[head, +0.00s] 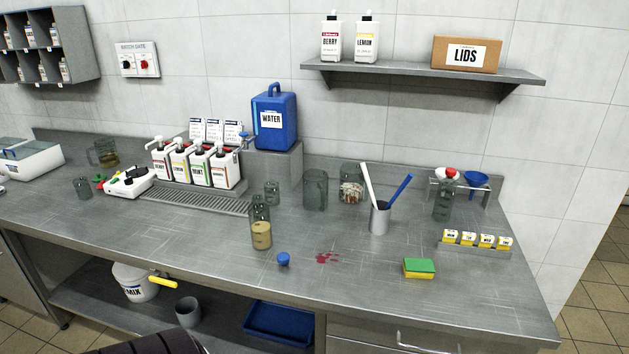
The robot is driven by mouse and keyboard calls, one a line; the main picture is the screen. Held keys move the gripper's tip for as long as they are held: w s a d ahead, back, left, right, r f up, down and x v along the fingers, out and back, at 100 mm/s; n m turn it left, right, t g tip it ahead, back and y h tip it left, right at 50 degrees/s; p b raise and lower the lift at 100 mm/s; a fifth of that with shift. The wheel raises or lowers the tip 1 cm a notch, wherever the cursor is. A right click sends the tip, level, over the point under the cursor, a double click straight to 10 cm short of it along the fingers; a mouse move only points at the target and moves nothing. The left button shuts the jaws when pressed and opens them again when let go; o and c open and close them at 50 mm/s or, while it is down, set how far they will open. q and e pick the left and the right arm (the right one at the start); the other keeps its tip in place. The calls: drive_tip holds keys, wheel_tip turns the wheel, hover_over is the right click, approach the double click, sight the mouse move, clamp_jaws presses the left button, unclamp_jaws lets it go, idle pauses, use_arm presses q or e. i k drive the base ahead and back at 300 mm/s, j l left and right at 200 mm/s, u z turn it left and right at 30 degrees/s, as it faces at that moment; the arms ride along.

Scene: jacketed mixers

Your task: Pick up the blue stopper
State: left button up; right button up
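The blue stopper (283,259) is a small round blue piece resting on the grey metal counter (215,262) near its front edge, in the middle of the head view. Neither of my grippers shows in the head view.
A metal cup with blue and white sticks (380,217) and a green-yellow sponge (419,268) stand farther right. Labelled pump bottles (197,164) and a blue water jug (273,118) stand behind. The front counter strip is mostly clear.

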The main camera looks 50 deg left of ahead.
sight(283, 257)
drive_tip(key=j+u, duration=0.1)
drive_tip(key=u, duration=0.75)
drive_tip(key=j+u, duration=0.15)
drive_tip(key=u, duration=0.3)
drive_tip(key=j+u, duration=0.1)
drive_tip(key=u, duration=0.3)
